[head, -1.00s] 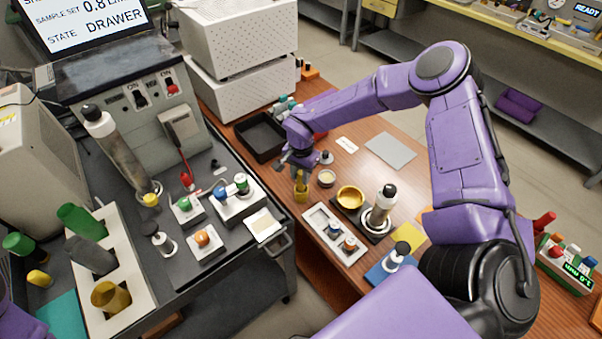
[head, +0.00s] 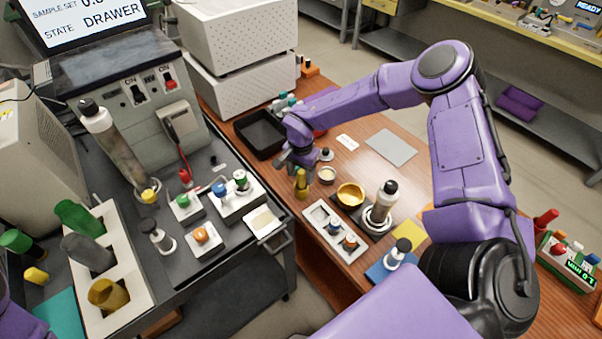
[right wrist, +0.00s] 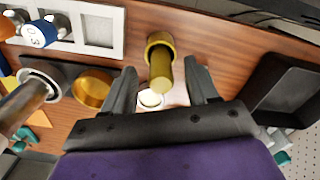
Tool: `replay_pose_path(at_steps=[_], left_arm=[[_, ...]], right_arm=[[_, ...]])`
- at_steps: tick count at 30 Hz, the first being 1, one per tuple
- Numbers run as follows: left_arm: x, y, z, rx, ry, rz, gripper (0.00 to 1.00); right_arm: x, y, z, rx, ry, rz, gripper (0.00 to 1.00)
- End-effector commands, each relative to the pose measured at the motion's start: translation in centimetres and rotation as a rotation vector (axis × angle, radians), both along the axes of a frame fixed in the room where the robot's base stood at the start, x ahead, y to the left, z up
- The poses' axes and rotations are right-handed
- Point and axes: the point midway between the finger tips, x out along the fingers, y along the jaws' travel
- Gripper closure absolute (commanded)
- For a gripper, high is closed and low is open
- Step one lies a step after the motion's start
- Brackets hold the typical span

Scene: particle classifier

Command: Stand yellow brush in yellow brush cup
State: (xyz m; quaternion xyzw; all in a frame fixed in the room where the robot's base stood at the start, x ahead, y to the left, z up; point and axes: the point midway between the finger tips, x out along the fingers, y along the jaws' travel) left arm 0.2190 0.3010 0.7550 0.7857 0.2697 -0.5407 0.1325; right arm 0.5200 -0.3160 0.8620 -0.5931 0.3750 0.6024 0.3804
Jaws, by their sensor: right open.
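The yellow brush (head: 301,178) stands near the front-left edge of the wooden table, and only its plain cylindrical handle shows clearly. In the right wrist view the brush (right wrist: 161,76) rises from the wider yellow brush cup (right wrist: 158,41) with its lower end inside; the cup's base (head: 302,194) is small in the head view. My right gripper (head: 293,163) is just behind and above the brush. In the right wrist view its fingers (right wrist: 160,74) are open, one on either side of the handle, with gaps visible. My left gripper is out of view.
A white tray (head: 335,231) lies in front. A black bin (head: 260,134) is behind left. A gap separates the table from the dark cart.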

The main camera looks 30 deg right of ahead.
Motion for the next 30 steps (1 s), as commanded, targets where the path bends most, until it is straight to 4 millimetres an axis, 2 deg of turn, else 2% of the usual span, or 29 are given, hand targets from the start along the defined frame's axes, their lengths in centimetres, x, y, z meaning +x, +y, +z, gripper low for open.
replay_pose_path(at_steps=[9,13,18,30], left_arm=[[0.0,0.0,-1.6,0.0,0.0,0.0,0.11],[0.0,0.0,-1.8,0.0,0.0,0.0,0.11],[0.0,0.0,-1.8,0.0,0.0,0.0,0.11],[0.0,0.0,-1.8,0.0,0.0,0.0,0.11]], right_arm=[[0.2,-0.1,7.0,0.001,-0.007,0.0,0.42],[0.2,-0.1,9.1,0.001,-0.004,0.0,0.42],[0.1,-0.2,9.9,0.001,-0.002,-0.001,0.42],[0.1,-0.1,9.9,0.0,-0.001,-0.001,0.42]])
